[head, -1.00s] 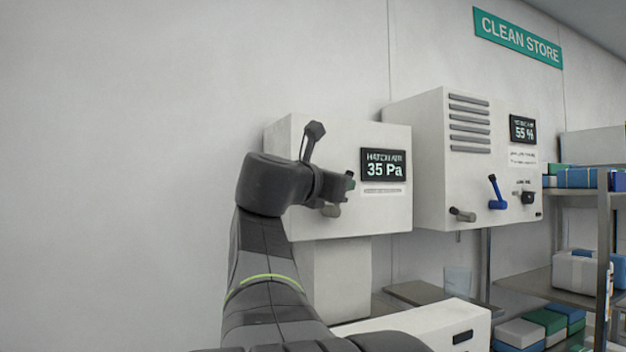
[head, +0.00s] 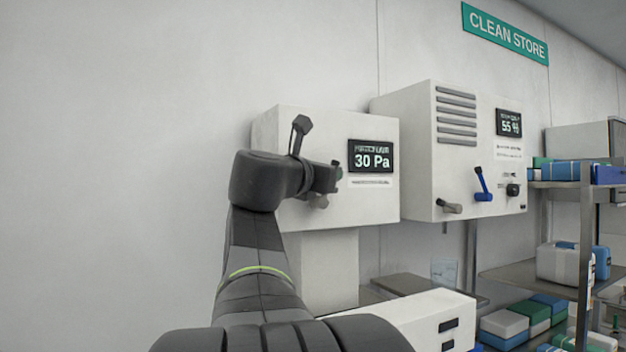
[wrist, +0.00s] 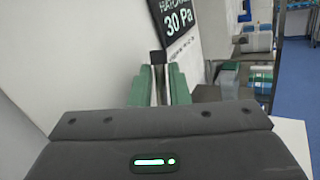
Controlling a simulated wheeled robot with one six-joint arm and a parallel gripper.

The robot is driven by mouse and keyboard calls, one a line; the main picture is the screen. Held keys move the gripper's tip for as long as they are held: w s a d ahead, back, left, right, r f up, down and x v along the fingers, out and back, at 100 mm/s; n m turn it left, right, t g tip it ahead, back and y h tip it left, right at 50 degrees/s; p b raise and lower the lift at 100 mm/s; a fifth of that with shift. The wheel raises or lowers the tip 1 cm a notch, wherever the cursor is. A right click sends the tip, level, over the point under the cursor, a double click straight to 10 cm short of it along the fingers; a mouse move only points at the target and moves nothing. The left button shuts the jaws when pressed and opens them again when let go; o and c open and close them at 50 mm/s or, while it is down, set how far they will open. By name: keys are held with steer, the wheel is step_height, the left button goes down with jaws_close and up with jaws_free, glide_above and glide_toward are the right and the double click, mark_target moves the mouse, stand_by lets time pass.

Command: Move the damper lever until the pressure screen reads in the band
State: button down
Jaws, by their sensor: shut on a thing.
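The pressure screen (head: 371,157) on the white hatch-air box (head: 273,130) reads 30 Pa; it also reads 30 Pa in the wrist view (wrist: 176,18). The small print under the screen is too small to read. In the wrist view my gripper (wrist: 159,72) has its green fingers close around the dark end of the damper lever (wrist: 158,58). In the head view my gripper (head: 337,172) is in front of the box, left of and just below the screen. My wrist hides most of the lever there.
A second white box (head: 408,140) to the right has a 55 % screen (head: 508,122), a blue lever (head: 482,185) and a grey knob (head: 449,206). Metal shelves (head: 553,184) with packs stand at the far right. A white unit (head: 412,318) stands below the boxes.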

steer(key=shift+s+a+n+t+h+b, duration=0.25)
steer(key=shift+n+t+b, duration=0.35)
steer(key=shift+b, duration=0.6)
steer(key=shift+s+a+n+t+h+b, duration=0.1)
steer(key=shift+a+n+t+h+b, duration=0.15)
steer(key=shift+a+n+t+b, duration=0.65)
steer(key=shift+d+m, duration=0.45)
steer(key=shift+m, duration=0.05)
steer(key=c, duration=1.7)
jaws_free()
steer(key=b+v, duration=0.1)
steer(key=v, duration=0.6)
steer(key=b+v, duration=0.2)
steer(key=v, duration=0.4)
steer(key=shift+s+a+r, duration=0.1)
steer(key=shift+s+a, duration=0.2)
steer(key=shift+a, duration=0.05)
steer(key=shift+w, duration=0.1)
